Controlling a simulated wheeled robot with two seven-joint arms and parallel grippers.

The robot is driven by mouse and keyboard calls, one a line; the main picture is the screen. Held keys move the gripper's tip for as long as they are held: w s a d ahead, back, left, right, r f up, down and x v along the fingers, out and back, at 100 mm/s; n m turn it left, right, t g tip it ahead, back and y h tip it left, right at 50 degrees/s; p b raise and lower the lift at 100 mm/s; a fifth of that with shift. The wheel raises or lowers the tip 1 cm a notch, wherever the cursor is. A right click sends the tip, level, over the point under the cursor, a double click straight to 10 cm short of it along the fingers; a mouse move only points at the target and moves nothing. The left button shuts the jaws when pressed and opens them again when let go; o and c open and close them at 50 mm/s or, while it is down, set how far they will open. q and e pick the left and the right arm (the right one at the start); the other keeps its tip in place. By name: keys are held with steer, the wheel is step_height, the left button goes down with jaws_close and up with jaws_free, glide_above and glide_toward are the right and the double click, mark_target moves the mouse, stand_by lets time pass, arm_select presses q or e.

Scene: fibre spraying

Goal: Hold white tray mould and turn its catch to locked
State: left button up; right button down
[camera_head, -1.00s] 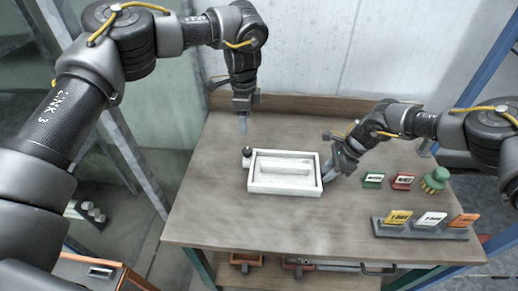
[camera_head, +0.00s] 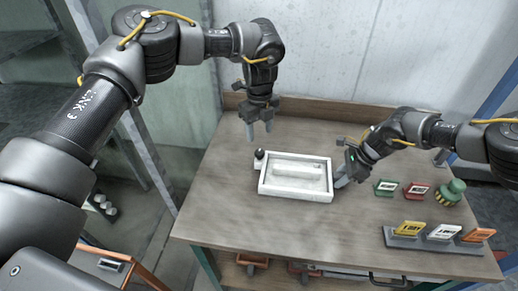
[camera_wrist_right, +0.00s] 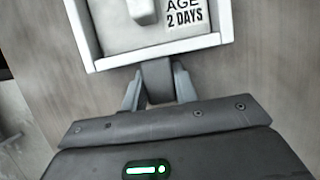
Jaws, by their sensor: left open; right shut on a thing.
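The white tray mould (camera_head: 296,192) lies flat on the wooden table in the head view. Its catch, a dark round knob (camera_head: 259,154), stands at the mould's far left corner. My right gripper (camera_head: 342,180) is shut on the mould at its right side. The right wrist view shows the mould (camera_wrist_right: 160,57) between the camera's fingers' far end, with a label reading "AGE 2 DAYS"; my right gripper (camera_wrist_right: 158,88) is on a grey part at its edge. My left gripper (camera_head: 259,133) is open and empty, pointing down above and just behind the knob.
A green card (camera_head: 385,187), a red card (camera_head: 417,191) and a green and yellow stamp-like object (camera_head: 451,193) stand right of the mould. A rack (camera_head: 405,242) with yellow, white and orange cards is at the front right. The table's front left is clear.

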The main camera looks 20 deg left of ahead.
mark_target(259, 152)
arm_select(q)
step_height(259, 152, down, 9)
steer(key=shift+r, duration=0.2)
steer(key=c, duration=1)
